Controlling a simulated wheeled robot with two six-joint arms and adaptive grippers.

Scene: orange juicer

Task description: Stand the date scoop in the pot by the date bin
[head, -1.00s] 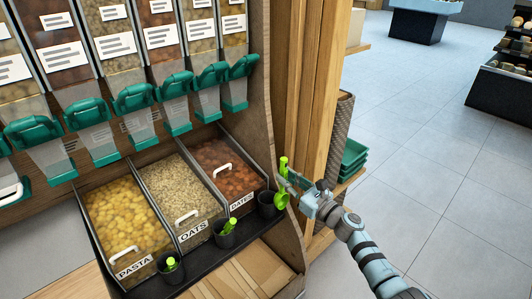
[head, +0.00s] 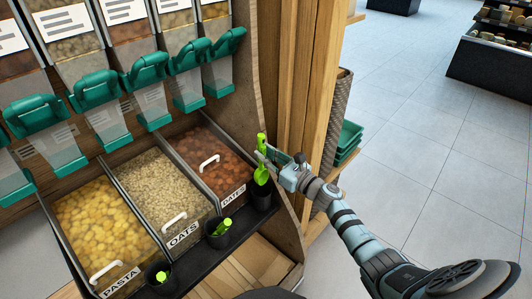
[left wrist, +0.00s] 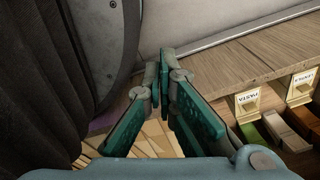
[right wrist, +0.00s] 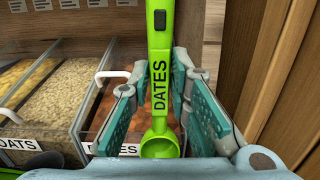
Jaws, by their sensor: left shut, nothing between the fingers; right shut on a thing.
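The green date scoop (head: 261,173) is upright with its bowl down, and its handle reads DATES in the right wrist view (right wrist: 158,85). My right gripper (head: 263,156) is shut on the handle. The scoop's bowl appears at or just above the rim of the black pot (head: 262,197) by the date bin (head: 216,162); I cannot tell whether it is inside. The pot's mouth is partly hidden by the scoop. My left gripper (left wrist: 165,75) is shut and empty, seen only in the left wrist view.
Two other black pots hold green scoops, one by the oats bin (head: 160,190) and one by the pasta bin (head: 103,225). Dispensers with green spouts (head: 188,62) hang above. A wooden side panel (head: 283,215) stands close to the right of the date pot.

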